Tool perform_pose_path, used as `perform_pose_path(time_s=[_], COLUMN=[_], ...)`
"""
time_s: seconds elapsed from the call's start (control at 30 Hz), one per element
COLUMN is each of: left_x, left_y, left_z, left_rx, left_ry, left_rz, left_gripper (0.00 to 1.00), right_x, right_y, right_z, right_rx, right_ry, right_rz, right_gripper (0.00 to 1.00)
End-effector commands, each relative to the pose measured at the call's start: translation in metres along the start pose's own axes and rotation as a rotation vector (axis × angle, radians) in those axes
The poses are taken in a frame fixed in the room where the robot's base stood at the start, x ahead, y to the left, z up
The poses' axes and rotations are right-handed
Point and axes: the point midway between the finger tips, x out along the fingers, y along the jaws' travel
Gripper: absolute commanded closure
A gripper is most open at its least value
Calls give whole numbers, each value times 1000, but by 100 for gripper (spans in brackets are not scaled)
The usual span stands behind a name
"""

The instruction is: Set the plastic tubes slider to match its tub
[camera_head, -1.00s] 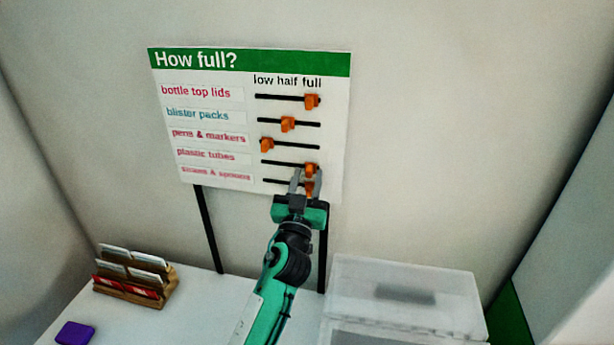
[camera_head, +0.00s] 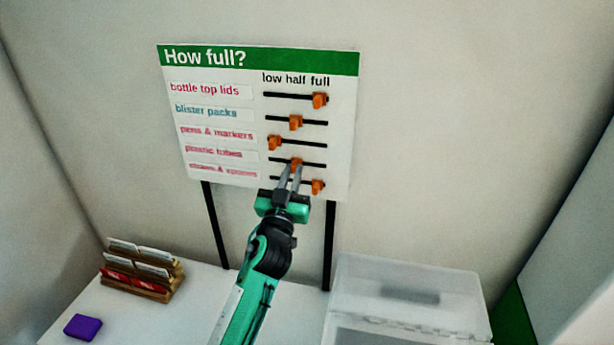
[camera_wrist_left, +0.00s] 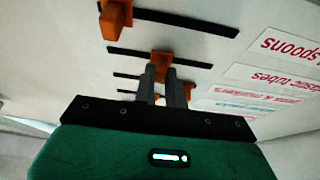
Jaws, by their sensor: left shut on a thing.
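The "How full?" board (camera_head: 222,130) stands at the back with a low-half-full scale. The plastic tubes slider, an orange knob (camera_head: 297,162), sits near the middle of its black track, under "half". My left gripper (camera_head: 294,172) is shut on this knob. In the left wrist view the fingertips (camera_wrist_left: 160,75) close on the orange plastic tubes knob (camera_wrist_left: 160,57), partly hiding it. A translucent plastic tub (camera_head: 455,290) stands at the right on the white table; I cannot tell its label or fill. My right gripper is not in view.
The straws and spoons knob (camera_head: 317,187) is close below, toward full. The pens and markers knob (camera_head: 274,143) is at low, blister packs (camera_head: 295,122) at half, bottle top lids (camera_head: 320,100) at full. A wooden card holder (camera_head: 140,272) and purple block (camera_head: 83,327) lie left.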

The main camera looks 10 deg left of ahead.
Motion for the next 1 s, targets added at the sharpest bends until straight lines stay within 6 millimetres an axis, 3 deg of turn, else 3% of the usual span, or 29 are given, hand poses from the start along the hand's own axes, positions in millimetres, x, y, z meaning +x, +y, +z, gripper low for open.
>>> perform_pose_path(time_s=[0.27, 0.3, 0.4, 0.77, 1.0], left_x=[0, 0, 0, -5, -45], left_y=[-1, -1, -1, -1, -1], left_z=[1, 1, 1, 2, 6], left_rx=[-2, -2, -2, -2, -2], left_ry=[-1, -1, 0, 0, -1], left_rz=[1, 1, 1, 1, 2], left_gripper=[100, 84, 65, 65, 65], right_x=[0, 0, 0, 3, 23], right_y=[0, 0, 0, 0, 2], right_z=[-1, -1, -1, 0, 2], right_rx=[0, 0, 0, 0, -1], right_ry=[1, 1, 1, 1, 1], right_rz=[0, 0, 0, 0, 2], right_gripper=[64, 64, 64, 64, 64])
